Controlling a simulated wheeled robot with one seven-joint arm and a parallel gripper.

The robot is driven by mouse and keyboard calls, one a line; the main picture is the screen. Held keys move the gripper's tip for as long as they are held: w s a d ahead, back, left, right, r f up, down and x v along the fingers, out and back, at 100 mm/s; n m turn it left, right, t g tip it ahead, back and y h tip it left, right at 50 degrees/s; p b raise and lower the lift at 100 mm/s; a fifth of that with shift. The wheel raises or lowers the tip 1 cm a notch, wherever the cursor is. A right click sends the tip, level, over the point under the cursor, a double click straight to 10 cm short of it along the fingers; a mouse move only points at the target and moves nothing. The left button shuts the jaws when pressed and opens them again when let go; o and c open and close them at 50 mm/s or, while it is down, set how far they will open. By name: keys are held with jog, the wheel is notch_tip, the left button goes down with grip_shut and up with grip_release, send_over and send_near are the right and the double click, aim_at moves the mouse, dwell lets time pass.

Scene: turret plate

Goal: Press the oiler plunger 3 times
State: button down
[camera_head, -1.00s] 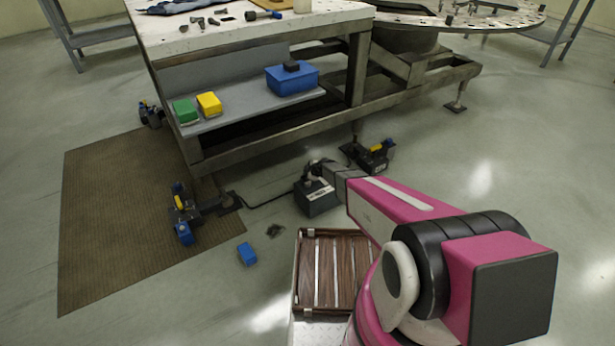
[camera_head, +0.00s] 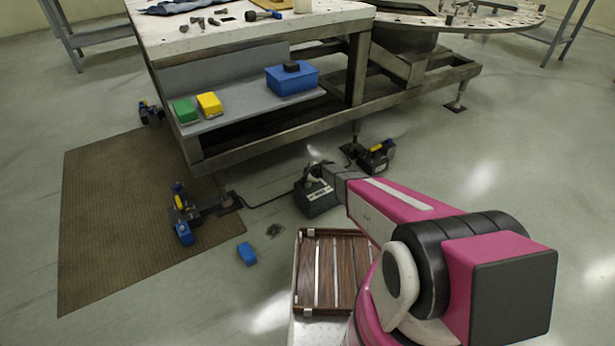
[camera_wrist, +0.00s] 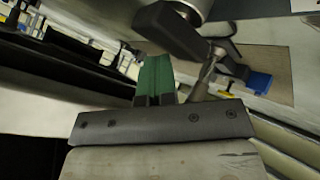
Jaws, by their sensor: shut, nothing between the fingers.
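The oiler (camera_head: 317,199) is a dark grey-green box with a pale label, standing on the floor beyond my arm. A dark rounded part shows on its top. My gripper (camera_head: 325,171) is at the top of the oiler, and I cannot tell from the head view whether it touches. In the wrist view my gripper (camera_wrist: 153,65) appears shut and empty, with green fingers side by side. A dark head piece with a grey rod (camera_wrist: 208,75) lies just beyond and right of the fingers. The plunger's height is unclear.
A workbench (camera_head: 250,30) with a lower shelf stands behind the oiler. Clamp-like devices (camera_head: 183,210) and (camera_head: 375,155) sit on the floor at both sides, with a cable running to the oiler. A blue block (camera_head: 247,253) and a slatted tray (camera_head: 300,285) are nearer.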

dwell(0.3)
jog(key=shift+r, duration=1.5)
jog(key=shift+r, duration=2.5)
